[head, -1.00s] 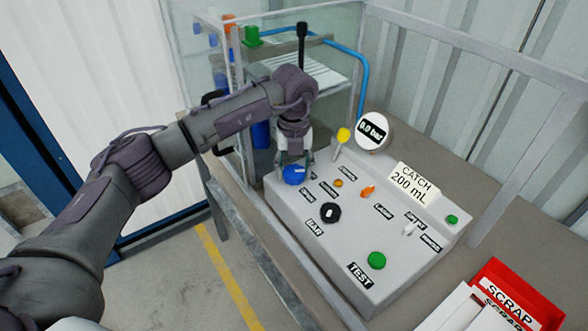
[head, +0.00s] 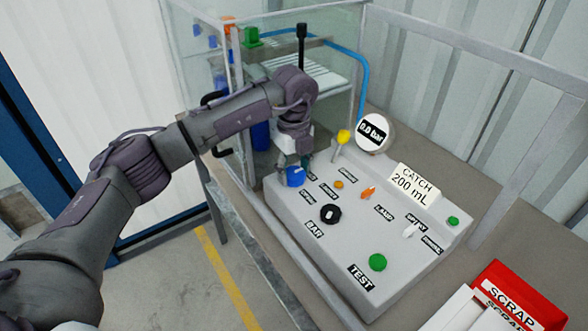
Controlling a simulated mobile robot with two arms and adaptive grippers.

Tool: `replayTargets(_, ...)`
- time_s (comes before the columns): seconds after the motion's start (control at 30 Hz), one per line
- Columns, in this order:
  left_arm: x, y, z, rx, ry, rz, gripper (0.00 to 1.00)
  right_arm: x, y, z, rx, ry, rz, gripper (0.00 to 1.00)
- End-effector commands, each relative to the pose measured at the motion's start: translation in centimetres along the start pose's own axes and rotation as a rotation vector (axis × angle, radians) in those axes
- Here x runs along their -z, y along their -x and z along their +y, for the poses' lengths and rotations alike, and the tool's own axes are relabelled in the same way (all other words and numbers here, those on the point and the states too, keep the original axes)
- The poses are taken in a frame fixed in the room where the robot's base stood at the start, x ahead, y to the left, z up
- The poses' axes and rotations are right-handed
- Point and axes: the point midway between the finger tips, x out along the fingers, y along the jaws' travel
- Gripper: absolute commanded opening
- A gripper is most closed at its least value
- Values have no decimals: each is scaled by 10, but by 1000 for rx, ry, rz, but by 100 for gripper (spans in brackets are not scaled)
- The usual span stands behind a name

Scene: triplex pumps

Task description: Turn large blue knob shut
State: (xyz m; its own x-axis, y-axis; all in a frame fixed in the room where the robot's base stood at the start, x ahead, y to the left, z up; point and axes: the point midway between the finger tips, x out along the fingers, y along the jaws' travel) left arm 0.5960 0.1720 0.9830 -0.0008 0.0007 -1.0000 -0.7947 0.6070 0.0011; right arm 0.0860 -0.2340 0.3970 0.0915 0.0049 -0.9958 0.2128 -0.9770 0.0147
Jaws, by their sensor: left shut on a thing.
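The large blue knob (head: 295,177) sits at the far left corner of the grey control panel (head: 330,256). My left gripper (head: 294,166) comes down on it from above and behind, its fingers shut on the knob. The fingertips are small here and partly hidden by the knob. A round gauge (head: 373,131) behind the panel reads 0.0 bar. My right gripper does not show.
A glass-sided enclosure (head: 205,60) stands behind my left arm. A red SCRAP box (head: 520,290) is at the lower right.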

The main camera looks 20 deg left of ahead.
Motion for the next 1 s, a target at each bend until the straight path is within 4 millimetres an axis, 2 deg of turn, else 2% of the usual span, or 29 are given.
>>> replayTargets(0.37, -1, 2, -1, 5, 10, -2, 20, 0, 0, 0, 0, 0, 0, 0)
replayTargets(0.4, -1, 2, -1, 5, 10, -2, 61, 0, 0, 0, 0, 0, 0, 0)
replayTargets(0.5, -1, 2, -1, 4, 8, -2, 78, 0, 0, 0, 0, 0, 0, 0)
replayTargets(0.83, 0, 1, 0, 2, 5, 0, 80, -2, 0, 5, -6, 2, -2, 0)
replayTargets(1.0, 0, 17, -1, 4, 5, 0, 80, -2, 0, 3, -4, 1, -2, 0)
